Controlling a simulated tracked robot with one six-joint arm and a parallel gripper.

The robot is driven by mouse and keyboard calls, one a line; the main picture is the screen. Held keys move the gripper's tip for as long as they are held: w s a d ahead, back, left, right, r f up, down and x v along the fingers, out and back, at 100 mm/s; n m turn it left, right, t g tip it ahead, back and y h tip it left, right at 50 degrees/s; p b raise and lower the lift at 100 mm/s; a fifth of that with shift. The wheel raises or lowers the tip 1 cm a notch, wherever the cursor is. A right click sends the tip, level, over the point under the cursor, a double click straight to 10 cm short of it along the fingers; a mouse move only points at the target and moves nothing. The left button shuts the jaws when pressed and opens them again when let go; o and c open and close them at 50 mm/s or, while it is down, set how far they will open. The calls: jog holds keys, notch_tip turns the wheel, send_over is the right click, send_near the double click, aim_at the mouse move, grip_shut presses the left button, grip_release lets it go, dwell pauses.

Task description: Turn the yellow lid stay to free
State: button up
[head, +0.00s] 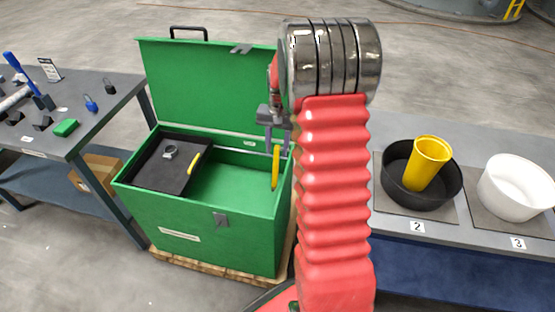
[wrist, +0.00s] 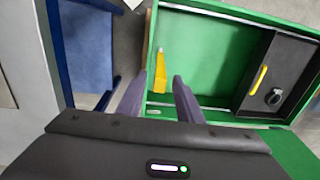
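The yellow lid stay (head: 276,168) stands nearly upright at the right end of the open green chest (head: 205,235). In the wrist view the stay (wrist: 160,70) appears between and just beyond my fingertips. My gripper (head: 276,142) is above the chest's right end, close to the top of the stay. Its two fingers are apart in the wrist view (wrist: 159,78), with nothing seen clamped between them. I cannot tell whether a finger touches the stay. The green lid (head: 205,90) is raised. The stay's lower mounting is hard to make out.
A black tray (head: 160,175) with a yellow handle sits in the chest's left part. A workbench (head: 100,130) with tools stands left. At right, a bench holds a black bowl (head: 400,190) with a yellow cup (head: 427,160), and a white bowl (head: 515,190).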

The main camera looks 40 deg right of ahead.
aim_at(276, 160)
jog(key=shift+w+a+f, duration=0.1)
jog(key=shift+f, duration=3.05)
jog(key=shift+c, duration=0.2)
grip_shut()
